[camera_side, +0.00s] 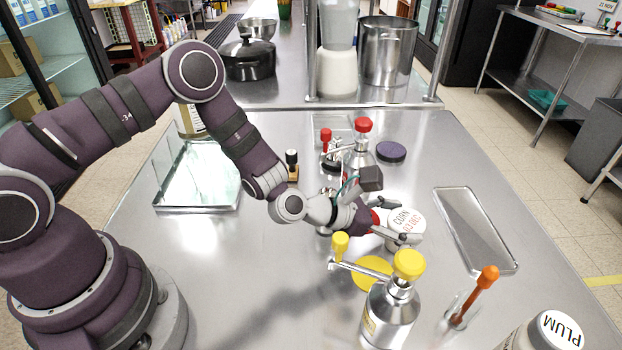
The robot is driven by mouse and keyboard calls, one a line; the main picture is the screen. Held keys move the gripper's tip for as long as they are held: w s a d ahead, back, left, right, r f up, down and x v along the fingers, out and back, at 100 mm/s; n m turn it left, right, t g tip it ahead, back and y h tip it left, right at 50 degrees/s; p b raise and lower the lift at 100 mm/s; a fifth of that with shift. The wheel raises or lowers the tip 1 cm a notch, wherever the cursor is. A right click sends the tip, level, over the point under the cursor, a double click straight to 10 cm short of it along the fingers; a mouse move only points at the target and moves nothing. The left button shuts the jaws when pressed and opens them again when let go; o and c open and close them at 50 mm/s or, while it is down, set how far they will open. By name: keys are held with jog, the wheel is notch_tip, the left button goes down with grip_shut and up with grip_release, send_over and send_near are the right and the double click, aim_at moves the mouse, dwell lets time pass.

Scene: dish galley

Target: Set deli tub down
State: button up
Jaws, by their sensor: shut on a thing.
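A flat yellow disc (366,271) lies on the table below and left of the tub in the picture.
A yellow-topped bottle (389,318) stands in front; a red-topped bottle (362,150) and dark disc (391,151) are behind. Right are a metal tray (475,230), an orange-handled item (487,278) and a PLUM tub (558,330). A glass-sided tray (197,180) lies left.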

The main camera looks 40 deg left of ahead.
jog(key=o, duration=1.2)
jog(key=v, duration=1)
jog(key=shift+s+a, duration=0.1)
jog(key=shift+s, duration=0.1)
jog(key=shift+v, duration=0.85)
jog(key=shift+w+r, duration=0.1)
jog(key=shift+r, duration=0.05)
